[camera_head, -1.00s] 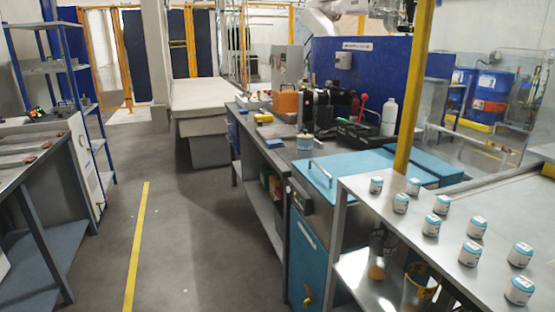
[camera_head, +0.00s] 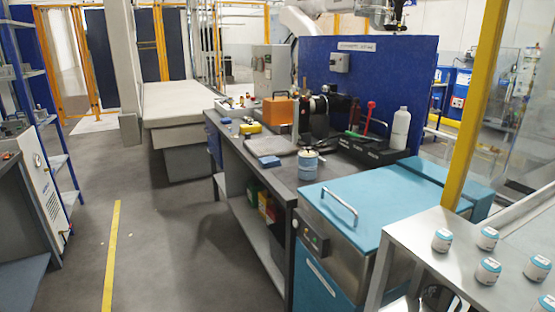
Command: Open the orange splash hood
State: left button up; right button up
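An orange box-shaped thing, which looks like the splash hood (camera_head: 278,110), stands on the far part of the dark workbench (camera_head: 262,167). It is partly hidden at its right by dark equipment and a grey upright plate. Neither of my grippers is in view.
A teal-lidded machine (camera_head: 350,207) with a bar handle stands at the near end of the bench. A metal table with several small jars (camera_head: 442,240) and a yellow post (camera_head: 479,110) are at the right. Grey floor (camera_head: 165,225) is clear left of the bench.

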aim_at(282, 110)
jog(key=i+j+z, duration=0.15)
jog(key=i+j, duration=0.4)
jog(key=z, duration=0.55)
jog(key=i+j+z, duration=0.15)
jog(key=j+z, duration=0.8)
jog(key=i+j+z, duration=0.2)
jog(key=j, duration=0.65)
jog(key=k+j+z, duration=0.15)
jog(key=j, duration=0.2)
